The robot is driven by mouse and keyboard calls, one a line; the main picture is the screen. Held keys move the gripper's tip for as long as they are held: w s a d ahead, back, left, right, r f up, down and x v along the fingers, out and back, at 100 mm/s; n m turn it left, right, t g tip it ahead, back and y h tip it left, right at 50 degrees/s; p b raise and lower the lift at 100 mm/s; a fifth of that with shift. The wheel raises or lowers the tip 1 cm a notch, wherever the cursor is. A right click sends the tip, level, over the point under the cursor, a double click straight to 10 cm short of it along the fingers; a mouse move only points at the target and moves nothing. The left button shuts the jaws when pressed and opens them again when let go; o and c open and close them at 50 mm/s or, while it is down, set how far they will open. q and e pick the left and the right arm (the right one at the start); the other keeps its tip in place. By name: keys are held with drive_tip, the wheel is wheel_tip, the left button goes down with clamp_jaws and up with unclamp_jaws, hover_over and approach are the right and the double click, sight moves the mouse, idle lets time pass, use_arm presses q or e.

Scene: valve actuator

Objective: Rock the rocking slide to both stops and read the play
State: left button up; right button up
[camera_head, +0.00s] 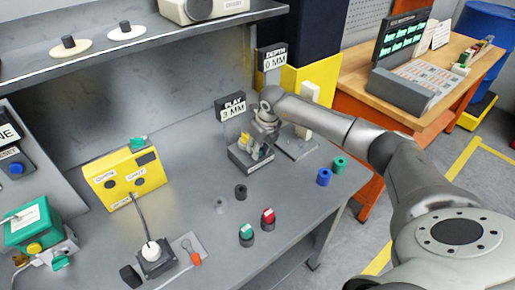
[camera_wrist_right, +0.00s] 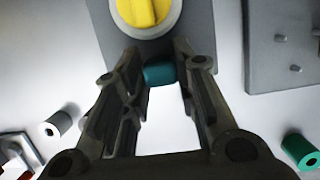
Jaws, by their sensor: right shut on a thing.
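The rocking slide's stand (camera_head: 250,160) is a grey fixture on the bench, with a sign (camera_head: 232,108) behind it reading PLAY 3 MM. My right gripper (camera_head: 262,146) is at this fixture and hides much of it. In the right wrist view, my right gripper (camera_wrist_right: 159,60) has its fingers on either side of a small teal block (camera_wrist_right: 159,73), and is shut on it. A yellow knob (camera_wrist_right: 146,10) on a pale round disc lies just beyond the block. The slide's own travel is hard to make out. My left gripper is not in view.
A DEPTH 0 MM sign (camera_head: 273,59) stands behind. Blue (camera_head: 324,177) and green (camera_head: 340,164) cylinders stand right of the fixture. Green (camera_head: 246,235) and red (camera_head: 268,218) capped pieces are in front. A yellow box (camera_head: 130,180) and joystick (camera_head: 152,252) are left. A shelf (camera_head: 130,48) overhangs the back.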

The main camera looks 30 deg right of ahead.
drive_tip(key=shift+w+d+r, duration=0.1)
drive_tip(key=shift+d+r, duration=0.05)
drive_tip(key=shift+d, duration=0.45)
idle(0.8)
drive_tip(key=shift+a, duration=0.65)
idle(0.8)
drive_tip(key=o, duration=1)
drive_tip(key=v, duration=1.2)
